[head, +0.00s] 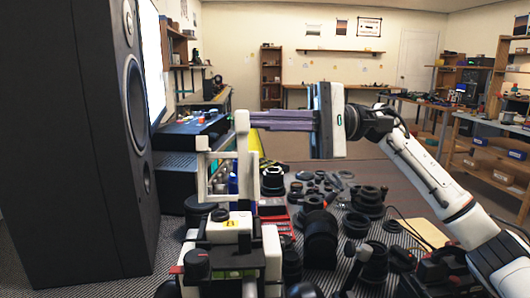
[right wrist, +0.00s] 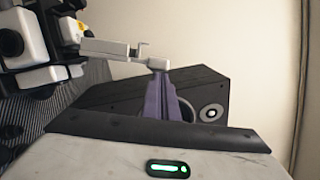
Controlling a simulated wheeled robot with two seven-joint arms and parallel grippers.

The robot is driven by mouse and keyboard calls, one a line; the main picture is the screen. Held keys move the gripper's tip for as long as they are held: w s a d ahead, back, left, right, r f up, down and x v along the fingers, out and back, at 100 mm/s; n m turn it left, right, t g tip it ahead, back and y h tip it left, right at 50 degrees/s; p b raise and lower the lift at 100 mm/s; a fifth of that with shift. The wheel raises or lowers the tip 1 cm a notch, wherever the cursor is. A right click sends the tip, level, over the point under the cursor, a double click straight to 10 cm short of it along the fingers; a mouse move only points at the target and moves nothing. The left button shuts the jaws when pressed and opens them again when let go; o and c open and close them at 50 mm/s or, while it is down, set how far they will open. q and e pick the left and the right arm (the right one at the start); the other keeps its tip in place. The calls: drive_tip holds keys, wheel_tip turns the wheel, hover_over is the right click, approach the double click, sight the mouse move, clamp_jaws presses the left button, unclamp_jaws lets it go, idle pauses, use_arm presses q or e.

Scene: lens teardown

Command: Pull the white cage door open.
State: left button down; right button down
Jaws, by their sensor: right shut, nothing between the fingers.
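The white cage (head: 202,165) is an open frame of white bars standing beside the black speaker, at the left of the worktop. A tall white post (head: 242,145) rises at its right side and seems to belong to the door. My right gripper (head: 252,121) has purple fingers, shut and empty, pointing left with the tips at the top of that post. In the right wrist view the purple fingers (right wrist: 160,72) end at a white bar with a notched end (right wrist: 115,49); whether they touch it I cannot tell. My left gripper is in neither view.
The large black speaker (head: 85,130) blocks the left side. A white and black device with a yellow label (head: 232,226) stands in front of the cage. Several black lens parts (head: 320,238) crowd the worktop to the right. A blue item (head: 233,184) shows among the cage bars.

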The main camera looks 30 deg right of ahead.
drive_tip(key=shift+d, duration=0.1)
idle(0.3)
drive_tip(key=r+v, duration=0.1)
drive_tip(key=v, duration=0.9)
drive_tip(key=shift+f+b, duration=0.3)
drive_tip(key=shift+f, duration=0.15)
drive_tip(key=shift+s+d, duration=0.1)
